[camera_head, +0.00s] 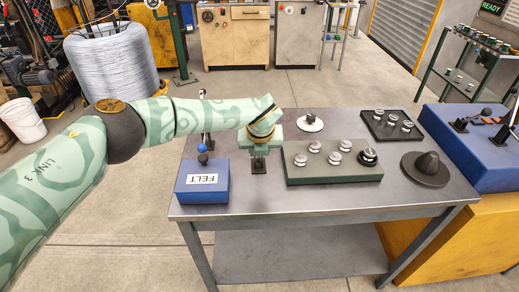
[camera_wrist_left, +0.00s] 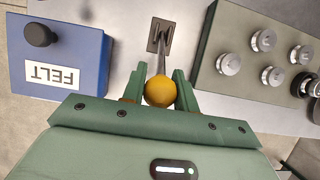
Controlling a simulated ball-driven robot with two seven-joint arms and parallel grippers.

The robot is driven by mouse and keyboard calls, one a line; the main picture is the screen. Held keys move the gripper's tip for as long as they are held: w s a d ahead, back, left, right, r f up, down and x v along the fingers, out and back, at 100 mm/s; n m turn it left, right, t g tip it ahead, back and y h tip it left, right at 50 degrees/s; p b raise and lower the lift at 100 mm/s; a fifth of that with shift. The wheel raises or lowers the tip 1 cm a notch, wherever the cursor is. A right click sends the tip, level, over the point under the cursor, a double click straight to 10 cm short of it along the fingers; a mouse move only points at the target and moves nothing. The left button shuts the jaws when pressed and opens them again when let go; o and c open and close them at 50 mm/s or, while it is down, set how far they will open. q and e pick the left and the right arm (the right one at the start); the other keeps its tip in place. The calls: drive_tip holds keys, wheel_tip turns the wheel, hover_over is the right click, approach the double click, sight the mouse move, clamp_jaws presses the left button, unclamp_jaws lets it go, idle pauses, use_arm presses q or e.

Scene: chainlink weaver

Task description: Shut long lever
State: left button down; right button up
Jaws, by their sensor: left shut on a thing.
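A lever with a yellow ball knob (camera_wrist_left: 160,91) stands in front of my left wrist camera. Its metal shaft runs to a slotted grey base plate (camera_wrist_left: 160,35) on the table. My left gripper (camera_wrist_left: 159,84) has one finger on each side of the knob and is shut on it. In the head view my left gripper (camera_head: 259,150) is low over the table; it hides the knob and most of the shaft. I cannot tell from the pictures which lever is called long. My right gripper is not in view.
Left of the gripper is a blue FELT box (camera_head: 202,190) with a dark knob, and another lever (camera_head: 206,138) behind it. A blue bench (camera_head: 480,158) with levers adjoins.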

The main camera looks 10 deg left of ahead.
use_arm(q)
drive_tip(key=shift+f, duration=0.15)
drive_tip(key=c, duration=1.1)
unclamp_jaws()
drive_tip(key=shift+s+r, duration=0.1)
drive_tip(key=shift+r, duration=0.45)
drive_tip(key=p+v, duration=0.1)
drive_tip(key=v, duration=1.4)
drive_tip(key=shift+r, duration=0.15)
